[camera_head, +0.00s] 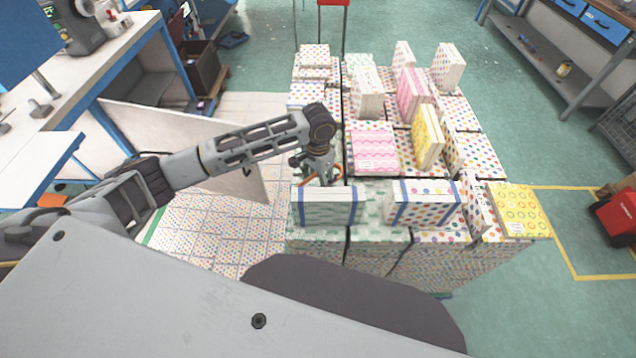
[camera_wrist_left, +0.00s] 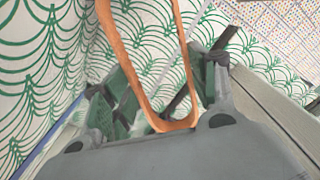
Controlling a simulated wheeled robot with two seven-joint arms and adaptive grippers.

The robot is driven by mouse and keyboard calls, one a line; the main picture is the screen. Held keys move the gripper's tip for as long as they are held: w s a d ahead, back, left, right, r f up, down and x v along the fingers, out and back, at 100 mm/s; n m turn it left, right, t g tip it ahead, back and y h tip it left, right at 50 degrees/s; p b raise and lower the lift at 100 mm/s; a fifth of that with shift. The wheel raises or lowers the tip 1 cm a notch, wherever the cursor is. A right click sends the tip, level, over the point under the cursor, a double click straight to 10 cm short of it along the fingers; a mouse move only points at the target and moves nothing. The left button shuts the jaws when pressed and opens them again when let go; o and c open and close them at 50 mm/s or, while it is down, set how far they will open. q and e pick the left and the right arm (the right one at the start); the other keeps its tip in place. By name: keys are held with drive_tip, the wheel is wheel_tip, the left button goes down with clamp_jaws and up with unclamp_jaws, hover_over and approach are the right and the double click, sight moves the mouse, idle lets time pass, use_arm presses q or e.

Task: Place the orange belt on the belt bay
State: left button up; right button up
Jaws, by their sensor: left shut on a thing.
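The orange belt (camera_wrist_left: 133,83) is a narrow loop, and its closed end lies between the fingers of my left gripper (camera_wrist_left: 160,95) in the left wrist view. My left gripper (camera_head: 320,174) is shut on it. In the head view it is low among the boxes, just behind a white box with blue bands (camera_head: 328,207). Only a small orange piece of the belt (camera_head: 308,182) shows there, and the rest is hidden. Green-patterned box faces are close around the belt in the wrist view. I cannot make out the belt bay. My right gripper is not in view.
Stacked patterned boxes fill the centre, with upright ones such as the yellow box (camera_head: 427,137) standing among them. A white panel (camera_head: 190,140) is behind my left arm. A workbench (camera_head: 95,85) is at the left.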

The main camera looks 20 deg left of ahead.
use_arm(q)
drive_tip(key=shift+f, duration=1.2)
drive_tip(key=o, duration=1)
drive_tip(key=shift+f, duration=0.1)
drive_tip(key=shift+o, duration=0.2)
wheel_tip(320, 180, up, 12)
drive_tip(key=shift+o, duration=0.3)
